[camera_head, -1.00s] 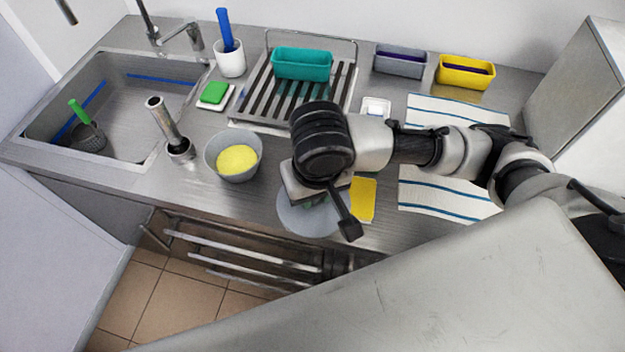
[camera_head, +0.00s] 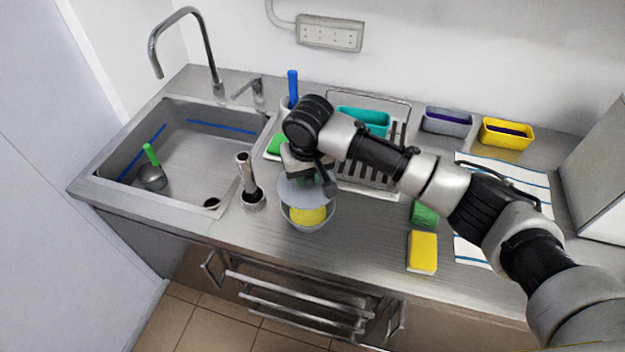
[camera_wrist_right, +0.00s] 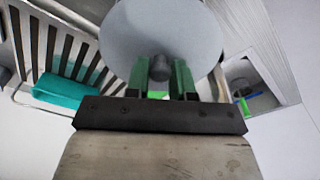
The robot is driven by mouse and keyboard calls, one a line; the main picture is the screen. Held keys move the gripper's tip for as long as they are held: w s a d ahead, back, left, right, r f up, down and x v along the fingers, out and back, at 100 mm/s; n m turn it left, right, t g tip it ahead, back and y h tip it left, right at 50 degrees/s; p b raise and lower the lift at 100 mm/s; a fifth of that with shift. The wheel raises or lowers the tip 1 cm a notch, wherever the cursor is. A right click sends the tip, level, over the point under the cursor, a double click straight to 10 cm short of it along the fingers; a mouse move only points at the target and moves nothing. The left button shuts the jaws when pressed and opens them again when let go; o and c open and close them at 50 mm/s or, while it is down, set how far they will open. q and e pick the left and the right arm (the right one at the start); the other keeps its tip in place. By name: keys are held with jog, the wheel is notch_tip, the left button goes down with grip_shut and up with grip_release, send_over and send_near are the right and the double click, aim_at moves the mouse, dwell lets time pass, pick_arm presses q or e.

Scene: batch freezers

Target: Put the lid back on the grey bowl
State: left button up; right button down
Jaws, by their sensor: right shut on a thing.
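The grey bowl (camera_head: 292,222) stands on the steel counter with yellow contents (camera_head: 308,216) showing in it. My right gripper (camera_head: 308,180) is above the bowl, its fingers mostly hidden by the wrist in the head view. It is shut on the knob of the round grey lid (camera_head: 290,192). The lid is over the back part of the bowl and leaves the front part uncovered. In the right wrist view the lid (camera_wrist_right: 160,28) spreads beyond the green fingers (camera_wrist_right: 160,80), with its knob between them. My left gripper is not in view.
A steel holder with an upright tube (camera_head: 250,190) stands close left of the bowl. The sink (camera_head: 185,160) is further left. A slatted rack with a teal tub (camera_head: 365,120) is behind.

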aim_at(308, 186)
jog(key=shift+f, duration=0.3)
jog(key=shift+d+f+b, duration=0.15)
jog(key=shift+f+b, duration=0.35)
jog(key=shift+b, duration=0.4)
notch_tip(308, 186, down, 3)
jog(key=b, duration=0.3)
jog(key=shift+r, duration=0.15)
jog(key=shift+f, duration=1)
jog(key=shift+r+p, duration=0.1)
jog(key=shift+p, duration=0.8)
jog(key=shift+f+p, duration=0.2)
jog(key=shift+p, duration=0.25)
dwell(0.4)
jog(key=shift+p, duration=0.5)
dwell(0.3)
dwell(0.4)
